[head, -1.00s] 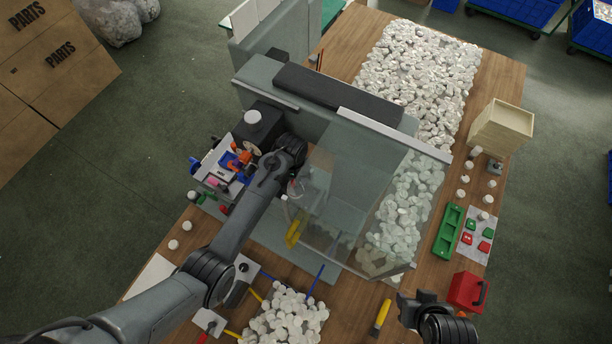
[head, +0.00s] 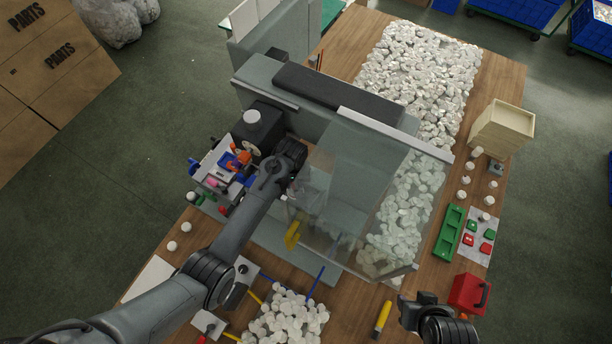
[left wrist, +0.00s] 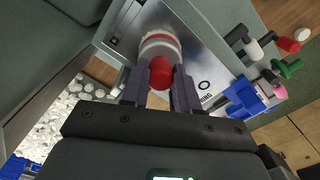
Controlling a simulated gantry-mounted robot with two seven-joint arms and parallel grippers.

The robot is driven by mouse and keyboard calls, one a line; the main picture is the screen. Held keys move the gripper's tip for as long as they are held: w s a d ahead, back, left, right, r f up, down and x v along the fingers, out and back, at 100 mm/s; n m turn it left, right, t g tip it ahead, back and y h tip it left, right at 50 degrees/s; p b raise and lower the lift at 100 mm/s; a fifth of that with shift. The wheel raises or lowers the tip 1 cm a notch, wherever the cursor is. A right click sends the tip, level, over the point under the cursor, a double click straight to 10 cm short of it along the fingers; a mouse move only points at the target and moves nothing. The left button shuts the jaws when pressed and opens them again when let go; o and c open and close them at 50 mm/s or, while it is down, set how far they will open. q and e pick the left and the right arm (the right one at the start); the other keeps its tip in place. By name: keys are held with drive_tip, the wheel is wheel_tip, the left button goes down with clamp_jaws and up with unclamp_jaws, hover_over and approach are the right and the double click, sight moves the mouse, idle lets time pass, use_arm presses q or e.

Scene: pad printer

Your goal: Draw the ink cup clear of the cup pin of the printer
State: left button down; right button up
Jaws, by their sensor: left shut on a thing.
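My left gripper (left wrist: 160,90) is shut on the red knob of the ink cup (left wrist: 159,44), with one dark finger on each side of the knob. The cup is a pale round body with a red band, over a grey metal plate of the printer in the left wrist view. The cup pin cannot be made out, so I cannot tell whether the cup still touches it. In the head view, the left gripper (head: 292,192) is beside the clear guard of the printer (head: 350,170), and the cup is not clearly visible. My right gripper (head: 425,299) is at the lower right; its jaw opening is unclear.
The clear guard stands just right of my left wrist. A tray of small coloured items (head: 222,168) is left of the arm. White pieces (head: 288,318) lie in front. A yellow-handled tool (head: 382,318) and a red box (head: 467,293) are near my right gripper.

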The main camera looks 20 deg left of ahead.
use_arm(q)
drive_tip(key=c, duration=1.5)
unclamp_jaws()
clamp_jaws()
drive_tip(key=shift+r+p, duration=0.35)
drive_tip(key=shift+r, duration=0.05)
drive_tip(key=shift+r+p, duration=0.45)
drive_tip(key=shift+p, duration=0.05)
drive_tip(key=shift+r, duration=0.1)
drive_tip(key=shift+r, duration=2)
